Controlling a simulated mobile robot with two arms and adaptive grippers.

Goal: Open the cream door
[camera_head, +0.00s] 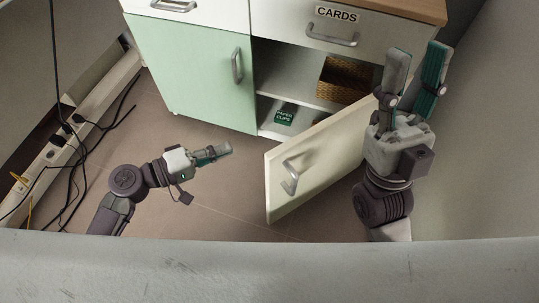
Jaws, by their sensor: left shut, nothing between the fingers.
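The cream door (322,160) stands ajar, swung out from the right half of the cabinet. Its metal handle (290,176) is on its outer face, near its free edge. My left gripper (228,148) is shut and empty, over the floor to the left of the door's free edge and apart from it. My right gripper (420,68) is open, with fingers spread and pointing up, in front of the cabinet's right side. The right hand covers the door's hinge side, and I cannot tell whether it touches the door.
A green door (190,70) with a handle is closed on the left. Inside the open compartment are a paper clips box (284,115) and a brown woven basket (342,82). A drawer labelled cards (300,24) is above. A power strip (50,152) with cables lies left. A grey wall (480,130) stands right.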

